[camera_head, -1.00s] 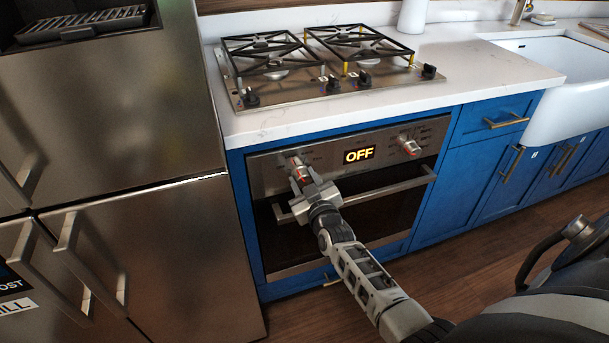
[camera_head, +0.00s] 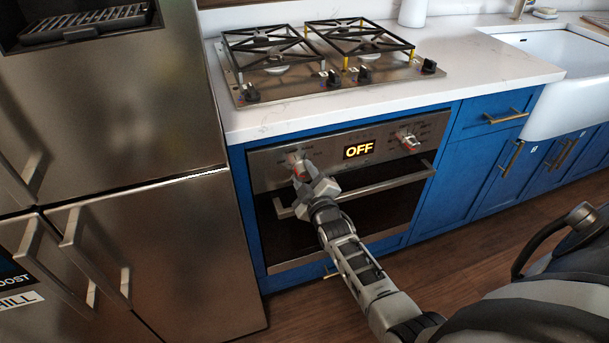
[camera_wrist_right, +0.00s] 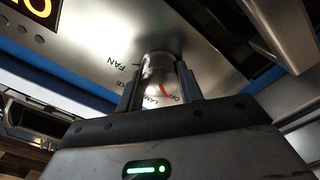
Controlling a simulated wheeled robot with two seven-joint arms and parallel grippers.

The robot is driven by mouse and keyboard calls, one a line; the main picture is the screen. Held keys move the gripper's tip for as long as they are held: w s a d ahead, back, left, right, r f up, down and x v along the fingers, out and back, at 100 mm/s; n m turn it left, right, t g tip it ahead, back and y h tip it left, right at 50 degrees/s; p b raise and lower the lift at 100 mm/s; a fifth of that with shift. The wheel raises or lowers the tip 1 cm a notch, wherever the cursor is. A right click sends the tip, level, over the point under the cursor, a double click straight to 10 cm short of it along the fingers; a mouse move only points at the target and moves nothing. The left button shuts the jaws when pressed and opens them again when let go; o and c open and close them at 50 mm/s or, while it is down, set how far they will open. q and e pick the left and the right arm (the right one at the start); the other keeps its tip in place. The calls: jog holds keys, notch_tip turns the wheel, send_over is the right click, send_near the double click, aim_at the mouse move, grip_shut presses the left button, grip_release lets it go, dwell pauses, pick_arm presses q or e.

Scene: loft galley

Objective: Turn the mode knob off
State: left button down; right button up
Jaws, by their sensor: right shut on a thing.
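The mode knob (camera_head: 296,161) is the left knob on the oven's steel control panel. In the right wrist view, the round silver knob (camera_wrist_right: 157,66) has a red mark that points toward the printed OFF and LAMP labels; I cannot tell how exactly it lines up with OFF. My right gripper (camera_head: 303,175) is shut on this knob. In the right wrist view, the fingers (camera_wrist_right: 158,80) stand on either side of it. The oven display (camera_head: 359,149) reads OFF in yellow. My left gripper is not in view.
A second knob (camera_head: 408,140) is at the panel's right. The oven door handle (camera_head: 372,188) runs just below the panel, close to my gripper. The gas cooktop (camera_head: 320,65) is above, the steel fridge (camera_head: 120,120) left, blue cabinets (camera_head: 480,165) right.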

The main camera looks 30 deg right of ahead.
dwell(0.3)
jog(key=o, duration=1)
jog(key=shift+s, duration=0.15)
jog(key=shift+s+a+p, duration=0.1)
jog(key=shift+s+p, duration=0.2)
jog(key=shift+p, duration=0.1)
pick_arm(q)
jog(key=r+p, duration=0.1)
jog(key=p, duration=0.1)
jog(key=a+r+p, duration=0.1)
jog(key=p, duration=0.2)
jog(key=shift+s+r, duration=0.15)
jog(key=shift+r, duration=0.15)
pick_arm(e)
jog(key=v, duration=1.1)
jog(key=shift+s+f, duration=0.1)
